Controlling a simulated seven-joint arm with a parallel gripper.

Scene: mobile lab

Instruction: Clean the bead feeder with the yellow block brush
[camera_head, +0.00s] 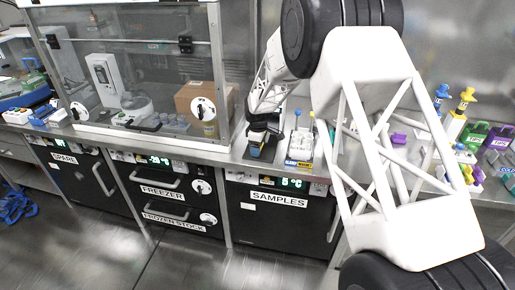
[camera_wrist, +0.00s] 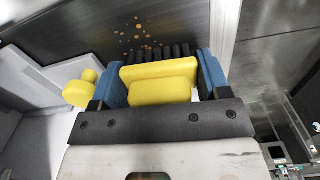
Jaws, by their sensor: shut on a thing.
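My gripper (camera_wrist: 162,75) is shut on the yellow block brush (camera_wrist: 160,88), which sits between its two blue fingers in the wrist view. The brush's black bristles (camera_wrist: 155,53) point away from my wrist, toward a dark metal surface (camera_wrist: 70,35). Several small orange-brown spots (camera_wrist: 138,30) show on that surface just beyond the bristles. I cannot tell whether the bristles touch it. In the head view my gripper (camera_head: 257,143) is low at the counter's front edge, and the brush is hidden there. I cannot surely pick out the bead feeder.
A yellow knobbed part (camera_wrist: 78,90) is close left of my gripper. In the head view a white stand with a blue-yellow base (camera_head: 299,150) is just right of my gripper. A glass-fronted cabinet (camera_head: 140,75) stands left. Green and purple racks (camera_head: 474,135) are at the right.

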